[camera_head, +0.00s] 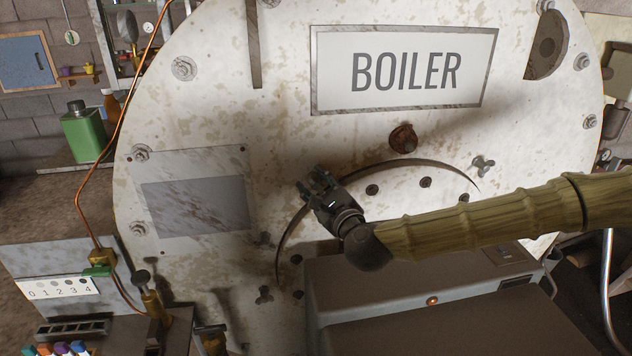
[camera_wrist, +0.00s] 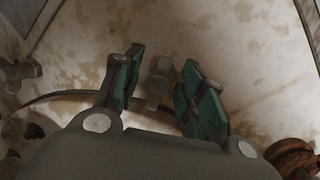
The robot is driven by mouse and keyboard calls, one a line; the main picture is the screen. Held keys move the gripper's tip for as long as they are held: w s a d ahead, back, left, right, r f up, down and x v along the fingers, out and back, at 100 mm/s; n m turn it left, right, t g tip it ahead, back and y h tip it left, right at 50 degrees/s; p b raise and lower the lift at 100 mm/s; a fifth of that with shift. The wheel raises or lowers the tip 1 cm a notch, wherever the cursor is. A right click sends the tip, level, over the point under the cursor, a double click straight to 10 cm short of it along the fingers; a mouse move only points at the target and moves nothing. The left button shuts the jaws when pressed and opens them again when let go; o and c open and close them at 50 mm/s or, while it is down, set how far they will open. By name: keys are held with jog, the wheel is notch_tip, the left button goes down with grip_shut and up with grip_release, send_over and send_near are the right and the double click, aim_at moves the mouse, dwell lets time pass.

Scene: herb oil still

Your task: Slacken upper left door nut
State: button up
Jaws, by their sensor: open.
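The boiler's door shows as a dark curved seam (camera_head: 410,163) on the pale, stained boiler face. My gripper (camera_head: 316,184) is at the upper left of this seam, close to the face, with its fingers apart. In the wrist view, a grey nut (camera_wrist: 160,72) with a short stem lies between the two green-padded fingers. I see no clear contact with either finger. In the head view my gripper hides this nut. Another wing nut (camera_head: 483,165) sits at the seam's upper right, and one (camera_head: 264,295) at lower left.
A rusty fitting (camera_head: 403,138) juts out above the door, right of my gripper; it also shows in the wrist view (camera_wrist: 293,158). A grey box (camera_head: 420,285) stands below my arm, before the door. A copper pipe (camera_head: 82,190) and brass valve (camera_head: 152,300) are at left.

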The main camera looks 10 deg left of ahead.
jog(key=shift+s+r, duration=0.1)
grip_shut()
jog(key=shift+n, duration=0.3)
jog(key=n+b, duration=0.1)
jog(key=n, duration=0.2)
jog(key=shift+a+g+h, duration=0.15)
jog(key=shift+g+h, duration=0.15)
jog(key=shift+h, duration=0.1)
jog(key=n, duration=0.3)
jog(key=n+h, duration=0.1)
jog(key=shift+s+f+b, duration=0.1)
jog(key=shift+f+b, duration=0.15)
jog(key=shift+b, duration=0.1)
jog(key=n+h, duration=0.1)
jog(key=n, duration=0.3)
jog(key=shift+f+h, duration=0.15)
jog(key=shift+h, duration=0.25)
jog(key=n+h+b, duration=0.1)
jog(key=n, duration=0.2)
jog(key=shift+s+f+n, duration=0.1)
jog(key=shift+f+n, duration=0.05)
jog(key=shift+n, duration=0.25)
jog(key=shift+h, duration=0.3)
